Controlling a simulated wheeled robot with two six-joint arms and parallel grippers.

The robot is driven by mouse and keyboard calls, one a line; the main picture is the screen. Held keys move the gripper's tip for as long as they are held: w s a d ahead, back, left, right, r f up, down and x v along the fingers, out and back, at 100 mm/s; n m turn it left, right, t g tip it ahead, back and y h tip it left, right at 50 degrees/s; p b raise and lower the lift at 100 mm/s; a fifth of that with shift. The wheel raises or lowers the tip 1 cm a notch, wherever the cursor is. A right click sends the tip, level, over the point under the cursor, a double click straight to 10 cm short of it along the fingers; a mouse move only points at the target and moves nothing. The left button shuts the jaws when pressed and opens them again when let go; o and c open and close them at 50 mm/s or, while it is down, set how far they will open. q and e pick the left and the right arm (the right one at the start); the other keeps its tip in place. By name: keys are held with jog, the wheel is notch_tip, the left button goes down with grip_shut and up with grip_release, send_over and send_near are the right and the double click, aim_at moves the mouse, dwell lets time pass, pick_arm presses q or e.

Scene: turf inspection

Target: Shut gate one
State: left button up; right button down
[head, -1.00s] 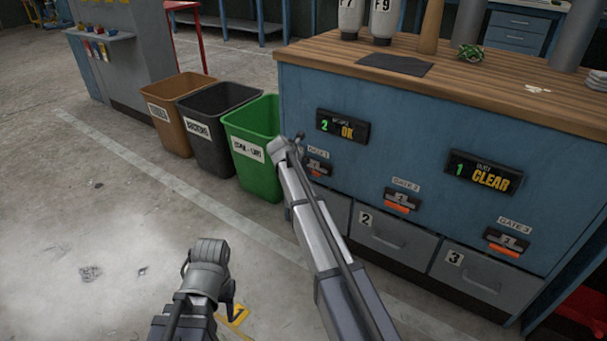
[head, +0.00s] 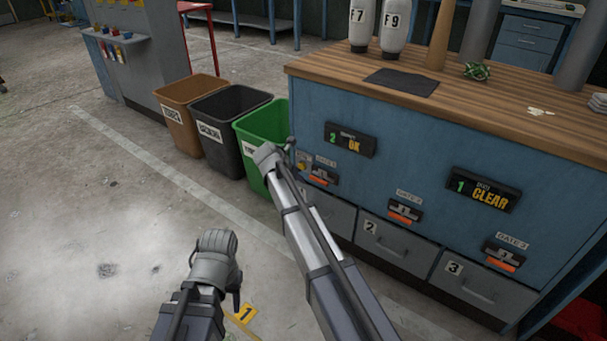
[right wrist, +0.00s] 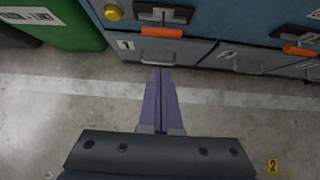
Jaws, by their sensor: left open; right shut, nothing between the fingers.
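Gate one is a dark slot unit (head: 325,175) with an orange handle under the GATE 1 label on the blue cabinet's front, partly beside my right arm in the head view. In the right wrist view its orange handle (right wrist: 162,31) lies at the top centre, above drawer 1 (right wrist: 175,51). My right gripper (right wrist: 160,72) is shut and empty, its tips just below the handle in that picture, overlapping drawer 1's lower edge. I cannot tell whether they touch. My left gripper (head: 216,262) is open and empty above the floor; its fingers are mostly hidden.
Gate 2 (head: 405,211) and gate 3 (head: 503,256) have similar orange handles. A yellow knob (right wrist: 114,12) sits left of gate one. A green bin (head: 262,125) stands close to the cabinet's left end. The wooden top (head: 420,100) holds several items.

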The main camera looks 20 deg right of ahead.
pick_arm(q)
jog(key=shift+r, duration=0.5)
pick_arm(e)
jog(key=shift+s+a+r, duration=0.3)
jog(key=shift+a+r, duration=0.1)
jog(key=shift+r, duration=0.15)
jog(key=s+a+m+g+y+p, duration=0.2)
jog(key=s+a+m, duration=0.4)
jog(key=s, duration=0.6)
jog(key=s+a+m+g+y+p, duration=0.15)
jog(key=s+a+m, duration=0.25)
jog(key=s+m, duration=0.65)
jog(key=s+a+m+g+y+p, duration=0.2)
jog(key=s+a+m, duration=0.3)
jog(key=s, duration=0.8)
pick_arm(q)
notch_tip(320, 180, up, 42)
jog(key=p, duration=3.7)
pick_arm(e)
notch_tip(320, 180, up, 37)
jog(key=shift+w+a+r, duration=0.15)
pick_arm(q)
jog(key=shift+o, duration=0.4)
jog(key=shift+r, duration=0.1)
pick_arm(e)
jog(key=shift+t+h, duration=0.25)
